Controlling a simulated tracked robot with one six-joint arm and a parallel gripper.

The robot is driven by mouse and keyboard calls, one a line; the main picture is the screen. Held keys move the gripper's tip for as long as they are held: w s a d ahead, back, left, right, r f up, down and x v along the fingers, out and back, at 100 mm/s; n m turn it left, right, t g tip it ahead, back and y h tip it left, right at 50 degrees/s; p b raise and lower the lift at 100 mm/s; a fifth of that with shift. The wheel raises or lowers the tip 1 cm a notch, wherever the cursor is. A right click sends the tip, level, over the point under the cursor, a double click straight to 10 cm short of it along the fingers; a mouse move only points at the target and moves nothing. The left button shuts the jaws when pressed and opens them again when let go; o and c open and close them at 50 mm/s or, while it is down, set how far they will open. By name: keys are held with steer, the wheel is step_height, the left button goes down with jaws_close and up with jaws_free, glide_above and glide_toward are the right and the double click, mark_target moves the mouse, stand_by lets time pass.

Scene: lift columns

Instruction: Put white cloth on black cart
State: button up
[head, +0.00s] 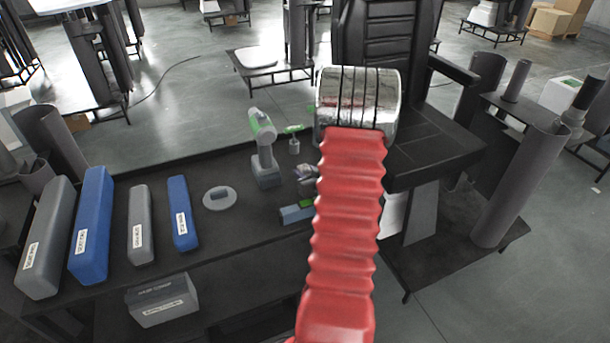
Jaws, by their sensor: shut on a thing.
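The black cart (262,222) stands in front of me, a low dark top with tools and long boxes on it. My gripper is not visible; my red sleeved arm reaches up the middle and its shiny metal end hides what is beyond. No white cloth can be clearly made out. A small white patch (393,215) shows just right of my arm, below a black seat-like surface; I cannot tell whether it is cloth.
On the cart are blue boxes (92,225) (182,213), grey boxes (46,240) (140,225), a grey disc (220,198) and a green-grey drill (263,147). A black chair-like structure (425,140) and grey columns (522,185) stand right. Open floor (190,100) lies behind the cart.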

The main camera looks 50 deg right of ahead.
steer(key=shift+f, duration=0.35)
steer(key=o, duration=0.9)
steer(key=shift+f, duration=0.1)
steer(key=shift+o, duration=0.2)
steer(key=v, duration=1.2)
